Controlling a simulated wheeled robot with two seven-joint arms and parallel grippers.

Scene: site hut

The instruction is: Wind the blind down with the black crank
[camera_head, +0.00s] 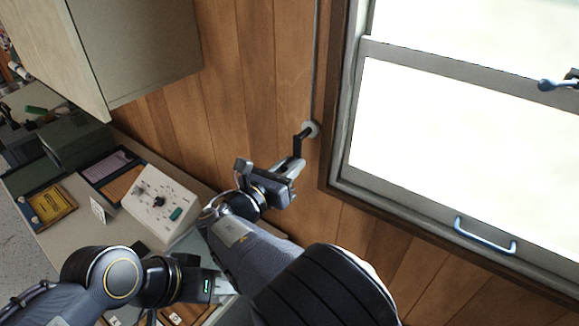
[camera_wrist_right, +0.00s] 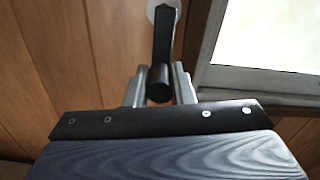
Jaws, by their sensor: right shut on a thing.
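The black crank (camera_head: 298,146) sticks out from a round pale mount on the wood wall, left of the window frame. Its arm hangs down from the mount. In the right wrist view its arm (camera_wrist_right: 164,35) ends in a round black handle. My right gripper (camera_head: 294,168) is at the crank's lower end, its two grey fingers on either side of the handle and shut on it. My left gripper (camera_head: 222,286) is low over the desk, far from the crank; its fingertips are not clear. The blind itself does not show; the visible window panes are bright and uncovered.
The window (camera_head: 450,130) has a grey frame and a blue handle (camera_head: 485,236). A thin rod (camera_head: 316,60) runs up the wall from the crank mount. A cabinet (camera_head: 150,50) hangs at upper left. The desk below holds a white control box (camera_head: 160,205) and trays.

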